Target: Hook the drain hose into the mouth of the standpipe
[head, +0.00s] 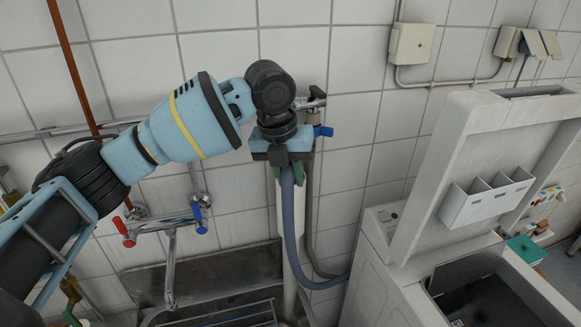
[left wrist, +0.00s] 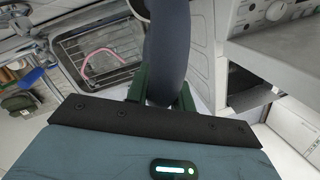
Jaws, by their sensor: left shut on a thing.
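The drain hose (head: 289,215) is a grey-blue tube that hangs from my left gripper (head: 289,174) in the head view and curves down and right toward the washing machine. My left gripper's green fingers are shut on the hose. In the left wrist view the hose (left wrist: 168,45) passes between the fingers (left wrist: 160,98). A white upright pipe, which looks like the standpipe (head: 288,265), stands behind the hose. Its mouth is hidden behind my gripper, and I cannot tell whether the hose end is in it. My right gripper is not in view.
A wall tap with a blue handle (head: 323,131) sits close right of my gripper, with a darker hose (head: 309,220) below it. A mixer tap (head: 168,226) and steel sink (head: 140,284) are at left. The washing machine (head: 372,275) stands at right, its lid (head: 475,125) raised.

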